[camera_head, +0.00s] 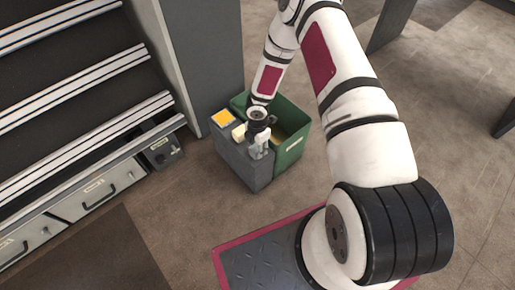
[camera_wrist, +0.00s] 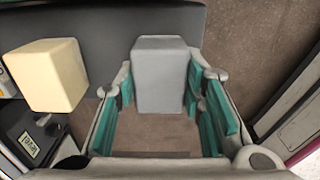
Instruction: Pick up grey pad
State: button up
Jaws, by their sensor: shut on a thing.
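The grey pad (camera_wrist: 161,76) is a light grey block with a paler top face, between the fingers in the wrist view. My gripper (camera_wrist: 160,88) has teal finger pads on both sides and is shut on the grey pad. In the head view my gripper (camera_head: 259,137) is over the front edge of a grey stand (camera_head: 241,167); the pad is hard to tell apart from the fingers there. Whether the pad still touches the stand's top cannot be told.
A cream block (camera_wrist: 47,75) lies left of my gripper on the stand. A yellow-orange square (camera_head: 223,118) is at the stand's back left. A green bin (camera_head: 293,152) adjoins the stand on the right. Stepped dark shelving (camera_head: 75,80) stands at left; open brown floor lies in front.

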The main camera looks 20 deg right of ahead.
notch_tip(320, 180, up, 3)
jog(key=shift+r+p, duration=0.2)
jog(key=shift+p, duration=0.6)
jog(key=shift+s+a+r, duration=0.1)
jog(key=shift+s+r, duration=0.05)
jog(key=shift+s, duration=0.1)
jog(key=s+b, duration=0.1)
jog(key=s, duration=0.3)
jog(key=shift+f+b, duration=0.2)
jog(key=shift+b, duration=0.2)
jog(key=s+r+b, duration=0.1)
jog(key=s+b, duration=0.1)
jog(key=s, duration=0.9)
jog(key=shift+s+a+r, duration=0.15)
jog(key=shift+s+r, duration=0.05)
jog(key=shift+r, duration=0.15)
